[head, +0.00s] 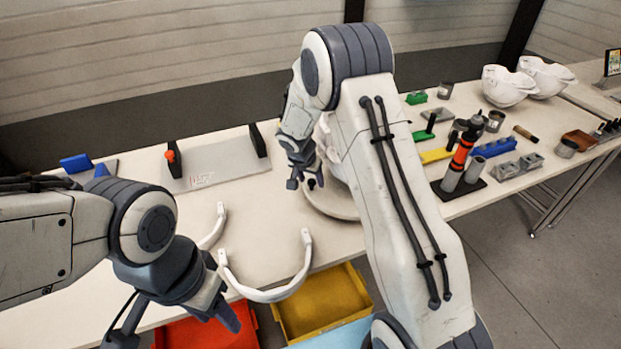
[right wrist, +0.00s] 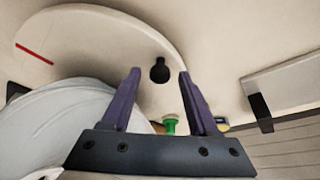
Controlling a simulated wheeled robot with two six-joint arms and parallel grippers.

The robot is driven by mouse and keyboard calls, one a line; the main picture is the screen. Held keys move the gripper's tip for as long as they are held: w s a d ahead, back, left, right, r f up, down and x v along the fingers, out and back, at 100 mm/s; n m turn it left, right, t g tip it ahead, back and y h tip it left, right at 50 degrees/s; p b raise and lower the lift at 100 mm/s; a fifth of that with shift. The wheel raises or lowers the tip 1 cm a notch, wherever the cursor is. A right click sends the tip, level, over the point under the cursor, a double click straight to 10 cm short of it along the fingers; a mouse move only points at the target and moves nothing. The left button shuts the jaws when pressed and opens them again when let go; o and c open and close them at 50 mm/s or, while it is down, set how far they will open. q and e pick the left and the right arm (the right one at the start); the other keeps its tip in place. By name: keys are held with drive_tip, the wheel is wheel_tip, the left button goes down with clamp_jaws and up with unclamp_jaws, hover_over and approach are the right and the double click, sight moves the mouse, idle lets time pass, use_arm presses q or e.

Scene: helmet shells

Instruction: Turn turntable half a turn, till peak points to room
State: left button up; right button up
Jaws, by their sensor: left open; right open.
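The round off-white turntable (head: 336,208) stands on the table, mostly hidden behind my right arm in the head view. In the right wrist view the turntable (right wrist: 105,22) shows a red line near its edge and a black knob (right wrist: 160,70). A white helmet shell (right wrist: 62,118) sits on the disc; in the head view only a sliver shows. Where its peak points cannot be told. My right gripper (head: 304,178) is open above the disc, the knob appearing between its fingertips, apart from them. My left gripper (head: 180,322) is open and empty over the front table edge.
Two white curved bands (head: 268,293) lie near the front edge, close to my left gripper. Red and yellow bins (head: 322,305) stand below it. A plate with black uprights (head: 215,172) is at the back left. Tools, blocks and white shells (head: 507,86) fill the right side.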

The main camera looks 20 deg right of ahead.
clamp_jaws()
idle(1.4)
